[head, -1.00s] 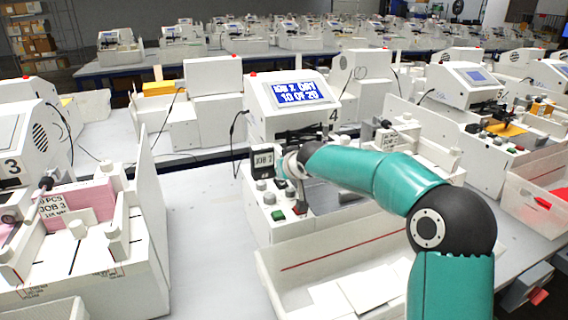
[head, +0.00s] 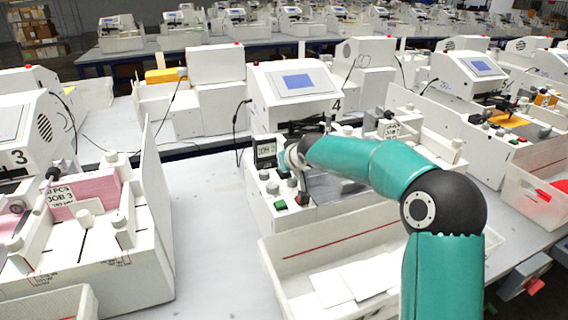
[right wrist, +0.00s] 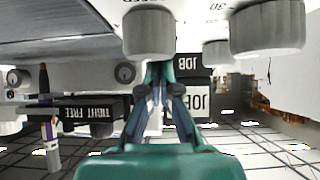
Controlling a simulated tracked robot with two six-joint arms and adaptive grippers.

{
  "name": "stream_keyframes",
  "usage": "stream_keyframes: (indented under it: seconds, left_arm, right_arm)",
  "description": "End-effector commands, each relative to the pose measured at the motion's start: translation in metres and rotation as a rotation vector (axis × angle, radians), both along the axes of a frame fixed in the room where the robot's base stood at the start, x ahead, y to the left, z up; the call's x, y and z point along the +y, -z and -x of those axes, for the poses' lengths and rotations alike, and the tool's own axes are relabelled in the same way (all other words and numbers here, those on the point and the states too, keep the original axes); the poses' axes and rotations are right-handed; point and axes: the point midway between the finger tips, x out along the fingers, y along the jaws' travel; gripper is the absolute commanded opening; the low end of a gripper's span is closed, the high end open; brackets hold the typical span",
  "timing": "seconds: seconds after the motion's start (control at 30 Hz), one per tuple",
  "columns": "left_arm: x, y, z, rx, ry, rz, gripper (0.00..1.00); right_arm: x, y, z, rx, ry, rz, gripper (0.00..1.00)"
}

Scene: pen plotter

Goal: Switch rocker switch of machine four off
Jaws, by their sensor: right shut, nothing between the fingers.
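Machine four (head: 262,95), a white machine marked 4, stands in the middle of the head view; its tilted screen (head: 298,82) is plain blue without text. Its front panel carries grey knobs (head: 272,188) and a small green control (head: 280,205). I cannot make out the rocker switch or its position for certain. My right arm reaches over the panel from the right and hides part of it. My right gripper (right wrist: 161,85) is shut and empty, its fingertips together below the knobs (right wrist: 150,35) in the right wrist view. My left gripper is not in view.
A white tray (head: 275,255) with paper sits in front of the machine. Machine three (head: 25,130) is at the left, with free table (head: 208,220) between. Other machines stand to the right and behind.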

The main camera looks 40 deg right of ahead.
Motion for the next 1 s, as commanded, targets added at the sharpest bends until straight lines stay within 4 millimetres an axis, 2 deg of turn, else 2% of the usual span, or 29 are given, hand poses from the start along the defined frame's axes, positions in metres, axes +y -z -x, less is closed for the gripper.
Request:
stream_keyframes:
  seconds: [0.33,0.7,0.87,1.0]
  left_arm:
    - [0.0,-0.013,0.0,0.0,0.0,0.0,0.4]
    - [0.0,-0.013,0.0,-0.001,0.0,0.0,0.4]
    - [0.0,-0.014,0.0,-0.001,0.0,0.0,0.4]
    - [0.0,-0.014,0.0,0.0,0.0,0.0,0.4]
  right_arm:
    - [-0.003,-0.003,-0.012,0.005,0.001,-0.002,0.0]
    - [-0.004,-0.003,-0.014,0.002,0.0,-0.001,0.0]
    - [-0.003,-0.007,-0.01,0.002,0.0,-0.001,0.0]
    - [0.001,-0.018,0.002,0.001,0.001,-0.001,0.0]
